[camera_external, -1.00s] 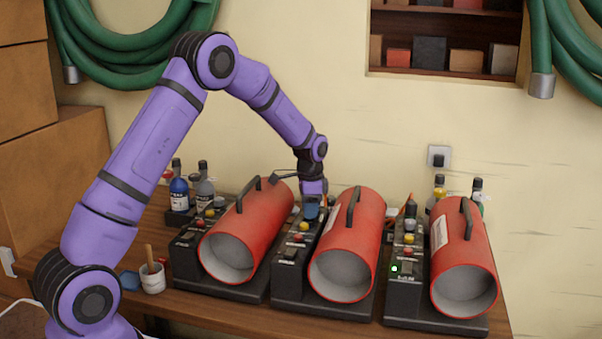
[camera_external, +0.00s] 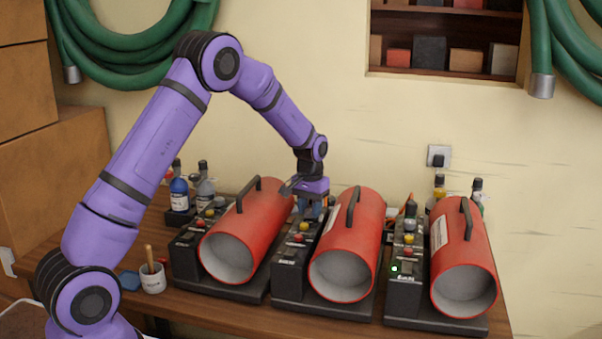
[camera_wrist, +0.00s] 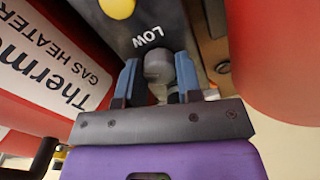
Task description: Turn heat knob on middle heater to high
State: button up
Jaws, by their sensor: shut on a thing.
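The middle heater (camera_external: 358,225) is a red cylinder on a dark base, with its control panel (camera_external: 291,256) along its left side. My gripper (camera_external: 312,212) points down at the far end of that panel. In the wrist view, my gripper (camera_wrist: 158,75) has its two blue fingers on either side of a grey knob (camera_wrist: 157,66), shut on it. A yellow knob (camera_wrist: 117,8) sits farther along the panel. The knob's pointer and the high mark cannot be made out.
The left heater (camera_external: 248,225) and right heater (camera_external: 462,250) stand close on either side. A green light (camera_external: 394,268) glows on the right heater's panel. Bottles (camera_external: 179,194) stand behind the left heater. A cup (camera_external: 152,278) is at the table's left.

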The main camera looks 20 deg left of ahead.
aim_at(310, 212)
jog(key=n, duration=0.4)
jog(key=shift+r+n, duration=0.1)
jog(key=shift+n, duration=0.2)
dwell(0.3)
jog(key=o, duration=0.7)
jog(key=shift+c, duration=0.2)
notch_tip(310, 212, up, 11)
dwell(0.4)
